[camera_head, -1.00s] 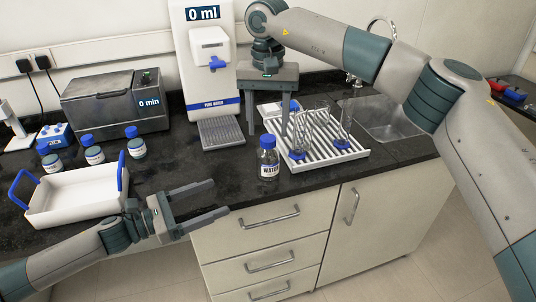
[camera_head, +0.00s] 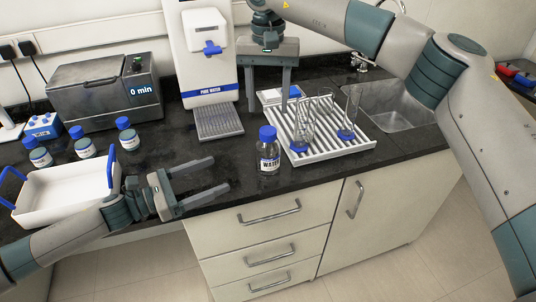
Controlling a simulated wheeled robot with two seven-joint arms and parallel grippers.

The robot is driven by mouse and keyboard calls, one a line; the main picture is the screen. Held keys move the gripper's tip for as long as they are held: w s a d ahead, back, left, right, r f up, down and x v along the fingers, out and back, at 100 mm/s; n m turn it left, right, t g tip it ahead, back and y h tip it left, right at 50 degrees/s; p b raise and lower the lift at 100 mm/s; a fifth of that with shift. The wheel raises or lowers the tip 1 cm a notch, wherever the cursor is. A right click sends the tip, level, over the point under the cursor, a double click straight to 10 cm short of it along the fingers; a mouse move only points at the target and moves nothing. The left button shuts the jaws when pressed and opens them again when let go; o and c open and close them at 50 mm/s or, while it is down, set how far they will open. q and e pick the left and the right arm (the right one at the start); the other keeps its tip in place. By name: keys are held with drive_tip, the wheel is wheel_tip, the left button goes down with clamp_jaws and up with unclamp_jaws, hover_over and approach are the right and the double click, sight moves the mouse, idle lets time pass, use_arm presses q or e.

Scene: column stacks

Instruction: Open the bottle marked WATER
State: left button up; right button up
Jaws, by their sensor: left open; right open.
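The bottle marked WATER (camera_head: 268,158) is clear glass with a white label. It stands upright on the dark counter near the front edge, and its blue cap (camera_head: 267,133) is on. My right gripper (camera_head: 268,108) points down, open and empty, above and behind the bottle, between the dispenser and the rack. My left gripper (camera_head: 222,175) is open and empty at the counter's front edge. Its fingers point right toward the bottle, apart from it.
A white rack (camera_head: 345,148) with glassware on blue bases stands right of the bottle, before a sink (camera_head: 400,108). A water dispenser (camera_head: 210,75) stands behind. A white tray with blue handles (camera_head: 60,205), several blue-capped bottles (camera_head: 127,138) and a grey bath (camera_head: 95,95) are left.

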use_arm(q)
drive_tip(key=shift+d, duration=0.1)
approach(268, 154)
drive_tip(key=w+d+f, duration=0.1)
drive_tip(key=w+d, duration=0.1)
drive_tip(key=d, duration=0.1)
drive_tip(key=w+d+f, duration=0.1)
drive_tip(key=w+d, duration=0.2)
drive_tip(key=w+d+f, duration=0.1)
drive_tip(key=w+d, duration=0.1)
drive_tip(key=w, duration=0.1)
drive_tip(key=shift+w+d, duration=0.1)
drive_tip(key=shift+d, duration=0.3)
